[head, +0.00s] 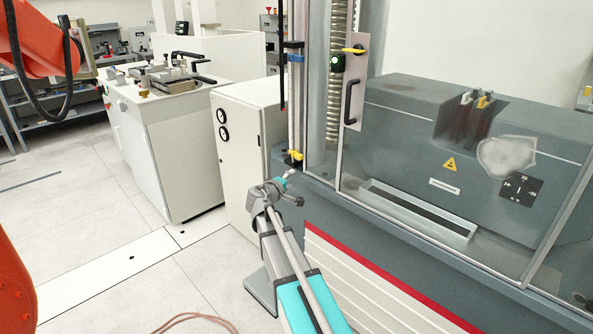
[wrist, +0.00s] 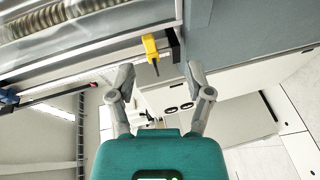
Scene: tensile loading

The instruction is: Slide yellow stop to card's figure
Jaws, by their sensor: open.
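The yellow stop (head: 295,155) sits low on a vertical rail at the left front corner of the testing machine. In the wrist view the yellow stop (wrist: 150,46) is a small block with a dark pin, just beyond and between the fingertips. My gripper (head: 292,187) is open and empty, just below and left of the stop, apart from it; both fingers of my gripper (wrist: 160,72) show in the wrist view. A black plate with small white marks (head: 521,188) is on the machine at right; its figures are too small to read. I cannot tell whether it is the card.
A blue stop (head: 295,58) and a black clamp sit higher on the rail. The machine's clear door (head: 354,100) has a black handle and a yellow latch. A white cabinet with gauges (head: 238,150) stands behind my gripper. Floor is free at left.

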